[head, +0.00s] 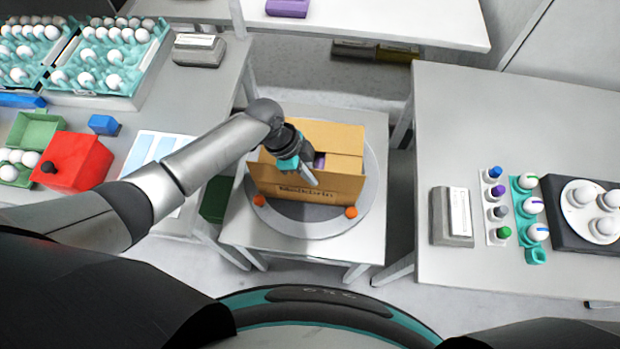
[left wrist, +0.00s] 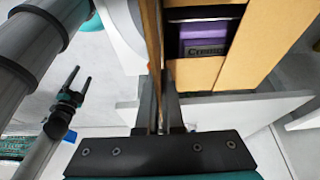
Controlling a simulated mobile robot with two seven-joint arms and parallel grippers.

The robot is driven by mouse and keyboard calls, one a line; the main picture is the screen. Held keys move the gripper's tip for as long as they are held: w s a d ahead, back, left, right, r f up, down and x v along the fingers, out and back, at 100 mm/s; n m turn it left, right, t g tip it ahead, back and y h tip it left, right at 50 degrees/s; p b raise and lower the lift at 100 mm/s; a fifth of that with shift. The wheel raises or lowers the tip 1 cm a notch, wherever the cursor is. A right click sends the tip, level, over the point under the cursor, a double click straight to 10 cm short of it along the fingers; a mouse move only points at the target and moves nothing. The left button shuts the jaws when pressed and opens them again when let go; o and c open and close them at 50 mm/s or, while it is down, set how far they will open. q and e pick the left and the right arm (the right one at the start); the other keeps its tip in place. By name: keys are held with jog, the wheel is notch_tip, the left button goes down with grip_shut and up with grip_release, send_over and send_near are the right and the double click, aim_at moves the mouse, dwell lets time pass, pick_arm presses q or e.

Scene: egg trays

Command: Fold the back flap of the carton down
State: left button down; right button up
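The brown carton (head: 315,187) stands on a grey round turntable (head: 270,222) on a small table. Its near panel with printed lettering stands upright. A far panel (head: 325,133) shows behind, and a side flap (head: 343,164) lies folded inward. A purple item (left wrist: 205,42) shows in the gap between inner flaps. My left gripper (head: 308,174) is over the near panel's top edge. In the left wrist view its fingers (left wrist: 160,105) are close together on either side of an edge-on cardboard flap (left wrist: 152,40). My right gripper (left wrist: 78,82) shows only there, open and empty.
Two orange balls (head: 351,212) sit by the carton's near corners. The left table holds a red box (head: 75,162) and egg trays (head: 105,60). The right table (head: 450,120) carries a grey device, coloured-topped pieces and a black tray. A gap separates the small table from the right table.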

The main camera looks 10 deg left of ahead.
pick_arm(q)
jog(key=shift+w+f+n+g+b, duration=0.2)
jog(key=shift+w+g+b, duration=0.7)
jog(key=shift+b, duration=1.05)
jog(key=shift+w+f+n+g+b, duration=0.1)
jog(key=shift+w+n+g+b, duration=0.3)
jog(key=shift+g+b, duration=1.25)
pick_arm(e)
notch_tip(320, 180, down, 8)
jog(key=shift+f+b, duration=0.15)
jog(key=shift+b, duration=0.15)
pick_arm(q)
jog(key=shift+w+t, duration=0.1)
jog(key=shift+t, duration=0.25)
pick_arm(e)
jog(key=shift+c, duration=0.3)
